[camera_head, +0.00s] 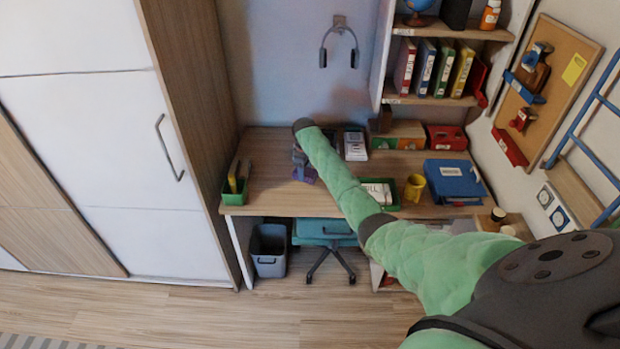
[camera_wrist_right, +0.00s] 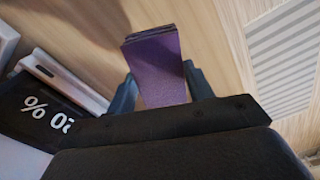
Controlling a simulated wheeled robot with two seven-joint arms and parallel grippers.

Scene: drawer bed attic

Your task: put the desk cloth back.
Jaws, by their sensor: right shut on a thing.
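The desk cloth is a folded purple cloth (camera_wrist_right: 158,70). In the right wrist view it stands between the two fingers of my right gripper (camera_wrist_right: 160,88), which is shut on it. In the head view my right arm reaches across the desk (camera_head: 265,180), and the right gripper (camera_head: 302,166) is over its left part. A little purple of the cloth (camera_head: 309,179) shows there, low at the desk top; I cannot tell if it touches the wood. My left gripper is not in view.
A green pen box (camera_head: 234,193) stands at the desk's front left corner. A yellow mug (camera_head: 414,187), a blue binder (camera_head: 454,181) and a red box (camera_head: 447,138) are on the right. A teal chair (camera_head: 324,232) and a grey bin (camera_head: 269,252) are below. The desk's left-centre is clear.

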